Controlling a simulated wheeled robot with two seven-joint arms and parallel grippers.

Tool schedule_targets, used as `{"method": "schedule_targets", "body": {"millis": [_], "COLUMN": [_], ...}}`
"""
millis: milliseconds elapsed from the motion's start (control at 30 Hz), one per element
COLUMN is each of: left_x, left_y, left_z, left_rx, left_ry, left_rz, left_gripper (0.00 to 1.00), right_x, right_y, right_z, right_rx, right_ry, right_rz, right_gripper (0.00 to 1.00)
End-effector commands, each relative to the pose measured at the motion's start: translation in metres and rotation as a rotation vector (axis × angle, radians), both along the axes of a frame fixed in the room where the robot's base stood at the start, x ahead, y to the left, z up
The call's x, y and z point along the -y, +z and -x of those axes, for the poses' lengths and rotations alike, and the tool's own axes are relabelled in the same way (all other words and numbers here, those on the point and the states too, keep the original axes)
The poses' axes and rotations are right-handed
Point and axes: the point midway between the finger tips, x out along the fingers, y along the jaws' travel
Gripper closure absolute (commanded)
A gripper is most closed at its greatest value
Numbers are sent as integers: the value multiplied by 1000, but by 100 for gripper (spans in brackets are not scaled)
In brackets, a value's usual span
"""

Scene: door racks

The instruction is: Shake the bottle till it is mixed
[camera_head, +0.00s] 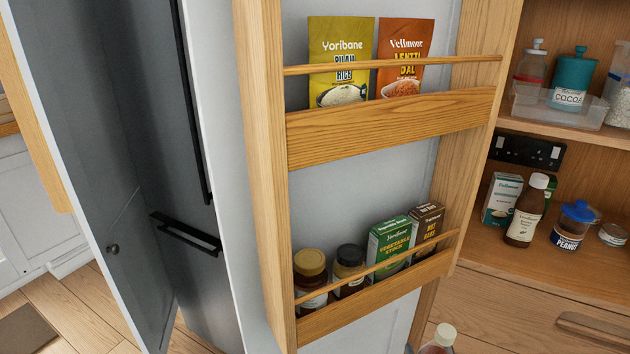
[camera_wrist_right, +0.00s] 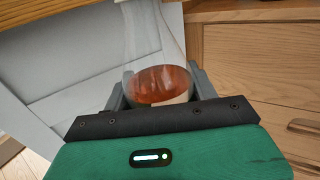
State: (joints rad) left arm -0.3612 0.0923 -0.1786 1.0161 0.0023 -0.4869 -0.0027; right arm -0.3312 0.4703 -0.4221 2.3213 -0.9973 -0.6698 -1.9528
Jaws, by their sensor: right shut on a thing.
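A clear bottle with a white cap (camera_head: 440,335) shows at the bottom edge of the head view; only its top part is in the picture. In the right wrist view the bottle (camera_wrist_right: 155,40) is see-through, with red-brown liquid in it and a pale patch low on its front. My right gripper (camera_wrist_right: 160,88) is shut on the bottle, one grey finger on each side. The bottle is held in the air in front of the wooden cupboard. Whether the liquid is evenly mixed I cannot tell. My left gripper is not in view.
The open door carries a wooden rack (camera_head: 390,125) with food packets above and jars and boxes below. At right, a cupboard counter (camera_head: 480,240) holds a brown bottle (camera_head: 525,212), a peanut jar (camera_head: 572,225) and a carton (camera_head: 502,198). A drawer front (camera_head: 530,310) lies below.

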Motion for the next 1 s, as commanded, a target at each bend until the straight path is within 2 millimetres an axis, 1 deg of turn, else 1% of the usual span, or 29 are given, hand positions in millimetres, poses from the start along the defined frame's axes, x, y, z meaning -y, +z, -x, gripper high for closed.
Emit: {"method": "schedule_targets", "body": {"millis": [33,67,100,133,200,233,267,300,333,367,400,467,500,533,567,600,633,667,700,733,767,800,833,867,900,1000], "left_x": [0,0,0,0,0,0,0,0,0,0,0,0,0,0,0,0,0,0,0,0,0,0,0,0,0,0], "left_y": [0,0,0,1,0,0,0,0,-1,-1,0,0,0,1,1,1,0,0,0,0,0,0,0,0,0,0], "left_z": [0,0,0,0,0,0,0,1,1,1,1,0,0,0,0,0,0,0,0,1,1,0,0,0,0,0], "left_rx": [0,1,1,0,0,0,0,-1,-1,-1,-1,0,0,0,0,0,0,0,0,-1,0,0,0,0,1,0], "left_ry": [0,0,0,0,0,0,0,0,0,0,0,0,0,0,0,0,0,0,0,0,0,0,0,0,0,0], "left_rz": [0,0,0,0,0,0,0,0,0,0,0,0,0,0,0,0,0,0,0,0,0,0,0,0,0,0], "left_gripper": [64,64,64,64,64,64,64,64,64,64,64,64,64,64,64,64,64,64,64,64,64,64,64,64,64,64], "right_x": [0,0,0,0,0,0,0,0,0,0,0,0,0,0,0,0,0,0,0,0,0,0,0,0,0,0], "right_y": [-19,-22,-19,-8,28,40,45,43,34,18,-5,-20,-22,-16,-3,18,33,42,45,41,30,5,-8,-17,-22,-19], "right_z": [0,0,0,-1,-1,-1,-1,0,0,0,1,0,0,0,-1,-1,-1,-1,0,0,0,1,1,0,0,0], "right_rx": [-5,-2,4,12,20,19,15,7,0,-7,-13,-4,1,7,14,19,21,18,11,5,-2,-12,-11,-7,-2,5], "right_ry": [-5,-3,0,1,6,4,4,2,-1,-4,-5,-4,-1,1,1,5,5,5,3,2,-3,-4,-5,-5,-3,1], "right_rz": [1,1,-1,-1,-3,-3,-2,-2,-1,-1,0,-1,0,-1,-2,-2,-3,-2,-2,-2,-1,0,1,0,1,-1], "right_gripper": [83,83,83,83,83,83,83,83,83,83,83,83,83,83,83,83,83,83,83,83,83,83,83,83,83,83]}}
